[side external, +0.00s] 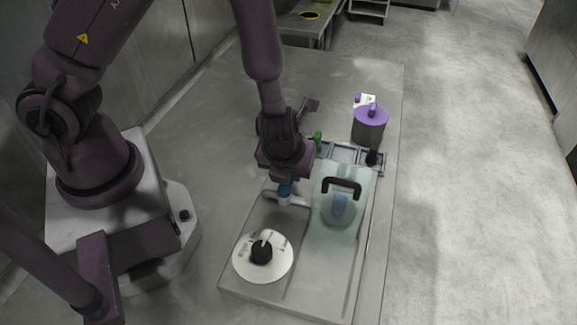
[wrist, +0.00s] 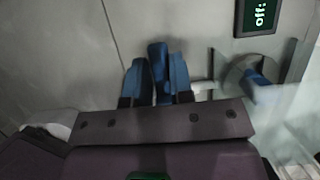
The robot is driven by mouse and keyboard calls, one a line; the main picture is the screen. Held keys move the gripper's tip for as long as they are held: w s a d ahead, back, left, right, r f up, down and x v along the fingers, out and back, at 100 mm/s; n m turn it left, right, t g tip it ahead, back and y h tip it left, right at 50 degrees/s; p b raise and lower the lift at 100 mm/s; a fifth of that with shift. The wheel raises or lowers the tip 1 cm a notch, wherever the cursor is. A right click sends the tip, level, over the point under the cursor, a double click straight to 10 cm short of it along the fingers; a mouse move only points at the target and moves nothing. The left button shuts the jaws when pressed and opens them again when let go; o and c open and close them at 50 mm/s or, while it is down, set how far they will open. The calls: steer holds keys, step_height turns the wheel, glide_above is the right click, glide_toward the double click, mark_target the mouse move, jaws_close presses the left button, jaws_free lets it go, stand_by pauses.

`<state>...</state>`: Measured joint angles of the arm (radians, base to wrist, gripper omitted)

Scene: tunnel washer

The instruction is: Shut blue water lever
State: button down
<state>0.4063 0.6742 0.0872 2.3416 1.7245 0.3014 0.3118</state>
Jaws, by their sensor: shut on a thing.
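The blue water lever (side external: 285,191) sits on a pale pipe at the left of the clear cover in the side view, right under my gripper (side external: 285,180). In the wrist view the blue lever (wrist: 158,62) stands between the two blue-faced fingers of my gripper (wrist: 158,82). The fingers are shut on it, one on each side. My gripper hides most of the lever in the side view, so its angle is hard to tell there.
A clear cover with a black handle (side external: 342,186) stands right of the lever, over a blue item. A white dial with a black knob (side external: 261,252) is in front. A purple-lidded container (side external: 369,125) stands behind. A small display (wrist: 262,15) reads "off:".

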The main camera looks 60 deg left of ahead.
stand_by(0.4)
steer(key=c, duration=1)
jaws_free()
steer(key=v, duration=1.3)
steer(key=s+a+r+n+t+h, duration=0.1)
steer(key=s+a+r+n, duration=0.2)
steer(key=r+n, duration=0.5)
steer(key=s+a+r+n+t+h, duration=0.1)
steer(key=s+a+r+n, duration=0.3)
steer(key=r+n, duration=0.5)
steer(key=n+h, duration=0.1)
steer(key=n, duration=0.9)
steer(key=shift+s+a+r, duration=0.25)
steer(key=shift+a, duration=0.05)
